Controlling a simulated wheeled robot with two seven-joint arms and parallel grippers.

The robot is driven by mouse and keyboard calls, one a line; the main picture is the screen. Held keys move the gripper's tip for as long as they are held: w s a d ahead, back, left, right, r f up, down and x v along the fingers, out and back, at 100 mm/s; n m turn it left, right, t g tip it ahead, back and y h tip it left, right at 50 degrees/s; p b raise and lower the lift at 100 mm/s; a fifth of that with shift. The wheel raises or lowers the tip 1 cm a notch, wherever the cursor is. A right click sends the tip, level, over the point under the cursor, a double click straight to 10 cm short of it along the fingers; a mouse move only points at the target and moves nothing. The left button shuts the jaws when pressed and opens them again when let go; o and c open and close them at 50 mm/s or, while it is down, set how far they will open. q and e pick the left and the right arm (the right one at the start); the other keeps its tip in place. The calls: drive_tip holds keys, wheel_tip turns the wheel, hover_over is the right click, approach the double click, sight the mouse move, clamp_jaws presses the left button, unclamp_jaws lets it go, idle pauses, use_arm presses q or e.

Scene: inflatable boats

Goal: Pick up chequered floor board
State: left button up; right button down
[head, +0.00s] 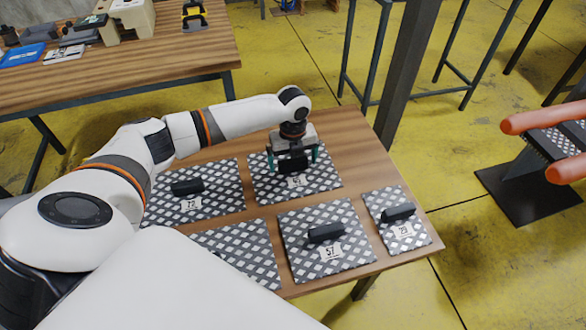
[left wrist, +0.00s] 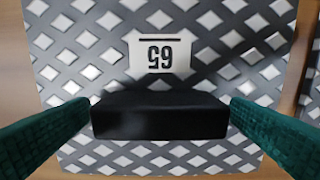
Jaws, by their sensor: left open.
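Several chequered floor boards with black handles and number labels lie on a wooden table. The board labelled 65 (head: 325,182) is at the back, under my left gripper (head: 293,168). In the left wrist view the same board (left wrist: 90,40) fills most of the picture, its label upside down. Its black handle (left wrist: 160,115) sits between the two green fingertips of my left gripper (left wrist: 160,118), which is open around it with narrow gaps at the sides. In the head view the gripper partly hides this handle. My right gripper does not show.
Other boards lie close by: one labelled 57 (head: 353,242), a small one labelled 29 (head: 413,232), one at left (head: 225,178) and one partly hidden by my body (head: 245,245). A metal post (head: 405,75) stands behind the table (head: 352,150). Orange tubes (head: 550,118) are at right.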

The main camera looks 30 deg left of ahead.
use_arm(q)
drive_tip(key=shift+f, duration=0.3)
drive_tip(key=c, duration=1.3)
drive_tip(key=shift+r, duration=0.1)
drive_tip(key=shift+r, duration=0.1)
